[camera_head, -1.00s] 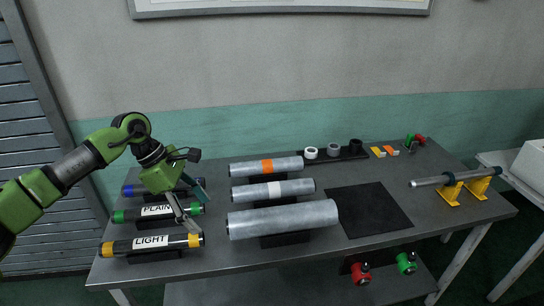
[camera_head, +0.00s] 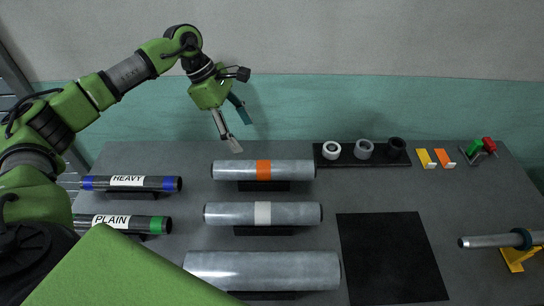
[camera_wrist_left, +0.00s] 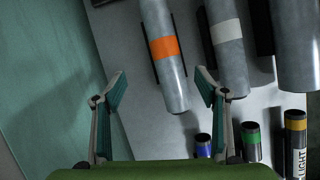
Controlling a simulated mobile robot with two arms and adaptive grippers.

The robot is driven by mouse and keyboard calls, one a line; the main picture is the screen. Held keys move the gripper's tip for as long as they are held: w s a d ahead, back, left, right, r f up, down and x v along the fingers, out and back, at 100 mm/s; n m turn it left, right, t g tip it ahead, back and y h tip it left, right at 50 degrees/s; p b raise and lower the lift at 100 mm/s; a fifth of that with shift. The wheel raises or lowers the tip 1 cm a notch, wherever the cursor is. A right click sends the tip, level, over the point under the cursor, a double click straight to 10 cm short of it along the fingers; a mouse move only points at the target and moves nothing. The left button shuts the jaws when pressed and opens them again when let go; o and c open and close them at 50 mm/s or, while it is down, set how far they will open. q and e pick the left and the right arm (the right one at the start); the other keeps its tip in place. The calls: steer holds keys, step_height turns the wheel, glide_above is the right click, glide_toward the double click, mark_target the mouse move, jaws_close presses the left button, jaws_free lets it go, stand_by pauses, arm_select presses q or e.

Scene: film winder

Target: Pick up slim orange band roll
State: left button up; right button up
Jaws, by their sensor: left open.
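The slim orange band roll (camera_head: 225,169) is a grey cylinder with an orange band, lying on a dark cradle at the back of the table. In the left wrist view the roll (camera_wrist_left: 157,18) points down between the fingers, its near end just past the fingertips. My left gripper (camera_head: 240,136) is open and empty, above and behind the roll's left half in the head view. Its two teal-padded fingers (camera_wrist_left: 161,86) stand wide apart in the wrist view, with no contact visible. My right gripper is not in view.
A white-banded roll (camera_head: 225,213) and a thicker plain roll (camera_head: 262,270) lie in front. HEAVY (camera_head: 160,184) and PLAIN (camera_head: 140,224) tubes lie left. A rack with rings (camera_head: 348,161) and a black mat (camera_head: 391,257) are right.

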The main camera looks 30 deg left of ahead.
mark_target(261, 163)
arm_select(q)
steer(key=x, duration=0.2)
steer(key=p+x, duration=0.1)
steer(key=x, duration=0.4)
steer(key=shift+s+d+p, duration=0.15)
steer(key=shift+s+p, duration=0.15)
steer(key=shift+p, duration=0.1)
steer(key=shift+w+d+f, duration=0.1)
steer(key=shift+f, duration=0.25)
steer(key=shift+d+f, duration=0.1)
steer(key=shift+f, duration=0.05)
steer(key=p+x, duration=0.1)
steer(key=x, duration=0.1)
steer(key=p+x, duration=0.1)
steer(key=x, duration=0.1)
steer(key=shift+s+d+p, duration=0.2)
steer(key=shift+p, duration=0.2)
steer(key=shift+d+f, duration=0.1)
steer(key=shift+f, duration=0.35)
steer(key=c, duration=1.5)
steer(key=shift+w+r, duration=0.1)
steer(key=shift+r, duration=0.05)
steer(key=shift+c, duration=0.7)
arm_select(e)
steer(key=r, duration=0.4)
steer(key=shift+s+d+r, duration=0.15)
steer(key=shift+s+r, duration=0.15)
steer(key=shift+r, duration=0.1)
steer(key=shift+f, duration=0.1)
